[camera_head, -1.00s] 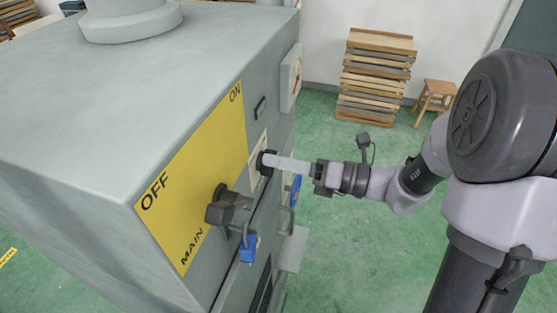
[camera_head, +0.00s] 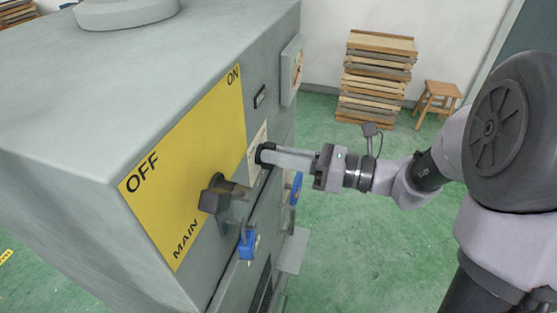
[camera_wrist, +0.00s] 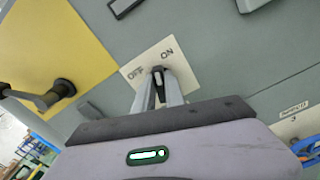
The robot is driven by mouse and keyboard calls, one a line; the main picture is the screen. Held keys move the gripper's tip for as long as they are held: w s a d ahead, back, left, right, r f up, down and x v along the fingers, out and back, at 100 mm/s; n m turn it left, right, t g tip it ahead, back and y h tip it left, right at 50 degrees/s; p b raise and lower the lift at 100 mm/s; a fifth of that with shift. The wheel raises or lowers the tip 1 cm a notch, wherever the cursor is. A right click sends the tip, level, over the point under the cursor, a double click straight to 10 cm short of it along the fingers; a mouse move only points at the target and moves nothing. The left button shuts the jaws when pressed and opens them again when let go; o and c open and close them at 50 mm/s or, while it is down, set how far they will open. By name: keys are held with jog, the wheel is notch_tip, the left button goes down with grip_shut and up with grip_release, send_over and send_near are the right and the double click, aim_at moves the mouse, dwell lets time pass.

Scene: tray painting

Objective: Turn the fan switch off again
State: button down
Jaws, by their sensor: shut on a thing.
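The fan switch has a pale plate (camera_wrist: 153,61) marked OFF and ON, on the grey cabinet's side. In the wrist view its small dark knob (camera_wrist: 158,73) stands between the two marks, and I cannot tell exactly which one it points to. My gripper (camera_wrist: 162,92) is shut on this knob, with one finger on each side. In the head view my gripper (camera_head: 267,154) reaches the cabinet from the right. Its fingertips hide the knob there, and only part of the plate (camera_head: 258,139) shows.
The yellow MAIN panel (camera_head: 190,140) is left of the plate, with a protruding dark handle (camera_head: 212,194) and a blue padlock (camera_head: 248,243) below. A dial box (camera_head: 292,70) sits further along the cabinet. Stacked boards (camera_head: 375,80) and a stool (camera_head: 437,100) stand behind on open green floor.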

jog(key=shift+s+a+f+n+b, duration=0.1)
jog(key=shift+s+n+b, duration=0.05)
jog(key=shift+n+b, duration=3.1)
jog(key=shift+s+f+n+b, duration=0.1)
jog(key=shift+s+n+b, duration=0.05)
jog(key=shift+n+b, duration=3.1)
jog(key=shift+r+b, duration=0.15)
jog(key=shift+b, duration=0.15)
jog(key=c, duration=1.4)
grip_release()
